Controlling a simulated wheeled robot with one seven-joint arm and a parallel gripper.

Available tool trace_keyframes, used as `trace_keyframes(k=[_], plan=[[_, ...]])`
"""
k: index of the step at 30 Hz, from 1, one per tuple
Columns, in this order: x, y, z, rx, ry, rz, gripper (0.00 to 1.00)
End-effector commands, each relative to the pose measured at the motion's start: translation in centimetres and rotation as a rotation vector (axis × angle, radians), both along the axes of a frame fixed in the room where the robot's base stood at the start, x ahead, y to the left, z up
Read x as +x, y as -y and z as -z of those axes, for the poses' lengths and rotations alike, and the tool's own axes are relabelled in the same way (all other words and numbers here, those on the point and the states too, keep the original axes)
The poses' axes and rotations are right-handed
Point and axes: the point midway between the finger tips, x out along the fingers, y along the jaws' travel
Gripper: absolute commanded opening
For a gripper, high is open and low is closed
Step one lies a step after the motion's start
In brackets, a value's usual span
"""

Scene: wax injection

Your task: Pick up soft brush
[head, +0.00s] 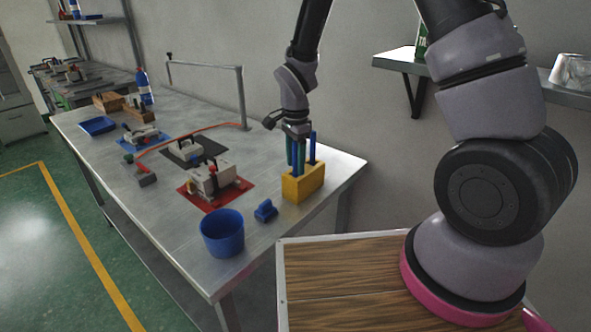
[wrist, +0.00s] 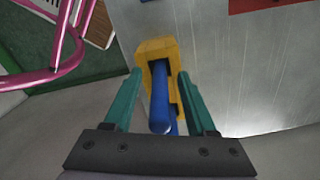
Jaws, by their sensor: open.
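The yellow holder (head: 303,186) stands near the right end of the metal table and holds upright blue handles. One blue handle (head: 312,146) shows to the right of my gripper (head: 297,160). In the wrist view, a blue handle (wrist: 160,96) lies between the two green fingers of my gripper (wrist: 161,74), with gaps on both sides. Part of another blue handle (wrist: 175,127) shows behind it. The yellow holder (wrist: 157,47) is beyond the fingertips. My gripper is open above the holder. Bristles are hidden, so I cannot tell which handle is the soft brush.
A blue cup (head: 222,236) and a small blue object (head: 265,211) stand left of the holder. A red mat (head: 200,203) carries a white device (head: 213,178). A metal post (head: 242,98) stands at the table's back edge. Bare tabletop lies between the mat and holder.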

Motion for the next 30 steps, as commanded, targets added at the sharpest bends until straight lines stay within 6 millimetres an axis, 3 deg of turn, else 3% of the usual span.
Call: trace_keyframes(k=[5, 6, 10, 11, 22, 30], plan=[[0.0, 0.0, 0.0, 0.000, 0.001, 0.000, 0.57], [0.0, 0.0, 0.0, 0.000, 0.000, 0.000, 0.53], [0.0, 0.0, 0.0, 0.000, 0.000, 0.000, 0.03], [0.0, 0.0, 0.0, 0.000, 0.000, 0.000, 0.00], [0.0, 0.0, -0.6, 0.001, 0.002, 0.000, 0.00], [0.1, -0.1, -5.5, 0.003, 0.005, 0.000, 0.00]])
